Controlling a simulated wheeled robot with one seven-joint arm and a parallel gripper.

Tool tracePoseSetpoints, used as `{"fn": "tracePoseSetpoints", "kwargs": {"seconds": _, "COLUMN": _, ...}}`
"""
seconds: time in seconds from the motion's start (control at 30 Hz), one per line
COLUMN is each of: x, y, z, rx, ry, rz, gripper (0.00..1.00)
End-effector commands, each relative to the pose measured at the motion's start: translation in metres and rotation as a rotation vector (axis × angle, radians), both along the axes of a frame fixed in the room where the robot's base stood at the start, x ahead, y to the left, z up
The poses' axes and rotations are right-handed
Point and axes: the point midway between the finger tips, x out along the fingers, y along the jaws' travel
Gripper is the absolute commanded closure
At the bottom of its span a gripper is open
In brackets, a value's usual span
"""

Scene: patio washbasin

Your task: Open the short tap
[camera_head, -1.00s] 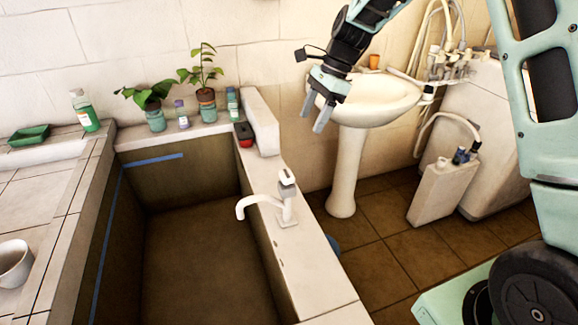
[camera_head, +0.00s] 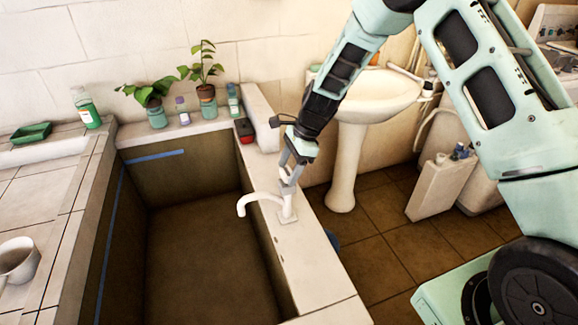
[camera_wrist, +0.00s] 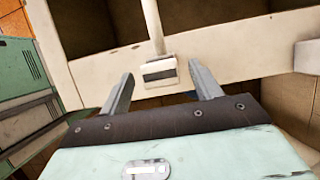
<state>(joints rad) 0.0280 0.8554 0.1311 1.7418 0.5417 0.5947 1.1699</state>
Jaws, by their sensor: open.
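The short white tap (camera_head: 284,208) stands on the right rim of the deep basin, its curved spout reaching left over the basin. My gripper (camera_head: 287,176) is at the top of the tap in the head view and covers part of its handle. In the wrist view the tap's handle (camera_wrist: 159,71), a pale block with a dark strip, lies just beyond and between my two open fingertips (camera_wrist: 163,82). The fingers are apart with nothing held. I cannot tell whether either finger touches the handle.
The basin (camera_head: 200,250) is deep, with a pale rim. Potted plants (camera_head: 207,95), bottles and a red-and-black item (camera_head: 244,131) stand along its back. A white pedestal sink (camera_head: 375,95) stands behind my arm. A cup (camera_head: 18,260) is at the left.

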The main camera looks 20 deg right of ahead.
Motion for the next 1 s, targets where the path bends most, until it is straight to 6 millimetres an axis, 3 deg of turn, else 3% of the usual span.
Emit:
{"fn": "tracePoseSetpoints", "kwargs": {"seconds": 0.3, "x": 0.0001, "y": 0.001, "z": -0.0016, "rx": 0.0, "ry": 0.0, "rz": 0.001, "gripper": 0.39}}
{"fn": "tracePoseSetpoints", "kwargs": {"seconds": 0.47, "x": 0.0001, "y": 0.0009, "z": -0.0016, "rx": 0.0, "ry": 0.0, "rz": 0.001, "gripper": 0.81}}
{"fn": "tracePoseSetpoints", "kwargs": {"seconds": 0.77, "x": 0.0004, "y": 0.0008, "z": -0.0011, "rx": 0.0, "ry": -0.001, "rz": 0.023, "gripper": 0.81}}
{"fn": "tracePoseSetpoints", "kwargs": {"seconds": 1.0, "x": 0.0014, "y": 0.0011, "z": -0.001, "rx": 0.0, "ry": 0.0, "rz": 0.134, "gripper": 0.81}}
